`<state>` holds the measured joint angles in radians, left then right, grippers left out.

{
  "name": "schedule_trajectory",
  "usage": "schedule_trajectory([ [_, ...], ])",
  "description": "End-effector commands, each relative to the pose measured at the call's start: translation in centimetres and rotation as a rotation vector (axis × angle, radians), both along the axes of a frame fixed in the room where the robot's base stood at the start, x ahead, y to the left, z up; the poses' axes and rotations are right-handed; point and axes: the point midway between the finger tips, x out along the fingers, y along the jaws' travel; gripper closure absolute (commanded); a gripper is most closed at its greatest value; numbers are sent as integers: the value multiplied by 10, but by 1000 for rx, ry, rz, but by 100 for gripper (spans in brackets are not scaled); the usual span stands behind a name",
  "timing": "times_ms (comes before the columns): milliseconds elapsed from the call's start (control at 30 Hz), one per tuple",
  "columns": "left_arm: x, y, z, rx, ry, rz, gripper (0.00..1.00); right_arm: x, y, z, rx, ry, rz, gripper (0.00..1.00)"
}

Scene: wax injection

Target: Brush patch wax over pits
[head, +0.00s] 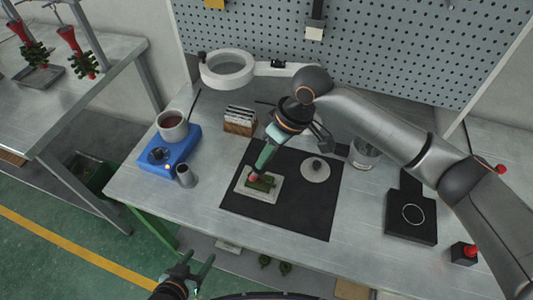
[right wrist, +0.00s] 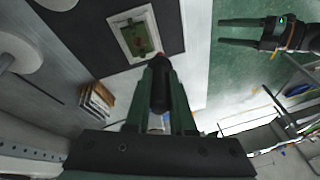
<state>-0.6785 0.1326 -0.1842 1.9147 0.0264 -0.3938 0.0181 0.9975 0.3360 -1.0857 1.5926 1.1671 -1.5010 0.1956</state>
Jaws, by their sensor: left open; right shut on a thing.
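A green wax piece (head: 262,183) lies in a pale shallow tray (head: 245,193) on the black mat. It also shows in the right wrist view (right wrist: 137,40). My right gripper (head: 260,167) points down at the tray and is shut on a dark, thick-handled tool, probably the brush (right wrist: 160,85). Its reddish tip is close to the piece's edge; I cannot tell whether it touches. Pits are too small to make out. A pot of brown wax (head: 173,126) stands on a blue heater (head: 183,151). My left gripper (head: 196,271) is open and empty before the table's front edge.
A round grey-white disc (head: 316,168) lies on the black mat (head: 290,215). A ring magnifier (head: 227,68), card rack (head: 239,121), small metal cup (head: 185,176), metal can (head: 364,153) and black scale-like box (head: 411,217) stand around. A red button (head: 470,251) is at right.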

Motion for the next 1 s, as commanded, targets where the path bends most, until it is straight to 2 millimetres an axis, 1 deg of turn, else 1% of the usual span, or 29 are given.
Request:
schedule_trajectory([
  [33,0,0,3,0,-1,0,39,1,0,6,2,-1,-1,100],
  [100,0,0,4,0,0,0,39,3,0,13,1,-1,-3,100],
  [300,0,0,6,-1,1,1,39,6,0,24,0,0,-5,100],
  [1000,-1,0,5,0,2,1,39,6,-1,24,0,0,-5,100],
])
